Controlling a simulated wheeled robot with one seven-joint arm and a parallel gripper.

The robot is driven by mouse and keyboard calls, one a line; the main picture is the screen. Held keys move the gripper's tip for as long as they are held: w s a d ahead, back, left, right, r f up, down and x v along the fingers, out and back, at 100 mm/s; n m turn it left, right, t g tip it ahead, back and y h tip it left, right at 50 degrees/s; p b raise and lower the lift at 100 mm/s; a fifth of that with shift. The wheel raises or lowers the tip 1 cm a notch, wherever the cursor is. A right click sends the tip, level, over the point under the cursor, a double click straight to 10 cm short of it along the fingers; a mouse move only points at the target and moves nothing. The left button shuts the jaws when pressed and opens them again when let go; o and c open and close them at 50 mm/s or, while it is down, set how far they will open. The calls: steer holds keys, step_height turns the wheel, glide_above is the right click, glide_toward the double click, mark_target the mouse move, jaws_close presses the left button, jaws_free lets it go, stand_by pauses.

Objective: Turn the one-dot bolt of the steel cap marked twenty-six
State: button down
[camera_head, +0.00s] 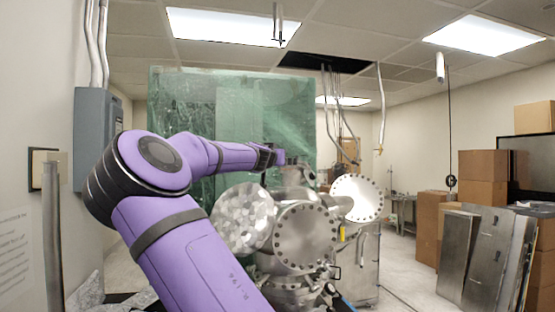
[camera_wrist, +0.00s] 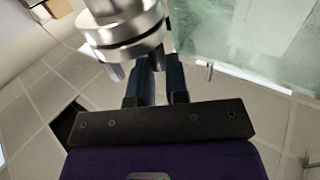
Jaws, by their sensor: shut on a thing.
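The steel vacuum chamber (camera_head: 303,238) stands right of my arm in the head view, with several round bolted flanges. My gripper (camera_head: 281,157) is at its top, beside a small steel port (camera_head: 299,174). In the wrist view, my gripper (camera_wrist: 160,68) points its two dark fingers at the underside of a round steel cap (camera_wrist: 125,28). The fingers are close together at the cap's rim, shut on a bolt there; the bolt itself is mostly hidden between them. Another bolt end (camera_wrist: 116,72) shows left of the fingers. No dots or number twenty-six can be read.
A green translucent curtain (camera_head: 230,110) hangs behind my gripper. A large mottled disc flange (camera_head: 243,218) and a bright flange (camera_head: 357,198) stick out from the chamber. A grey wall box (camera_head: 97,138) is at left. Cardboard boxes (camera_head: 482,165) and metal panels (camera_head: 487,255) stand at right.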

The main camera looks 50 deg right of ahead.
steer(key=shift+f, duration=0.15)
steer(key=c, duration=1.2)
jaws_free()
steer(key=shift+o, duration=0.5)
steer(key=s+a+r, duration=0.2)
steer(key=s+a, duration=0.2)
steer(key=s, duration=0.3)
steer(key=s+a+r, duration=0.3)
steer(key=s+a, duration=0.1)
steer(key=s, duration=0.2)
steer(key=shift+s+a, duration=0.15)
steer(key=shift+s, duration=0.2)
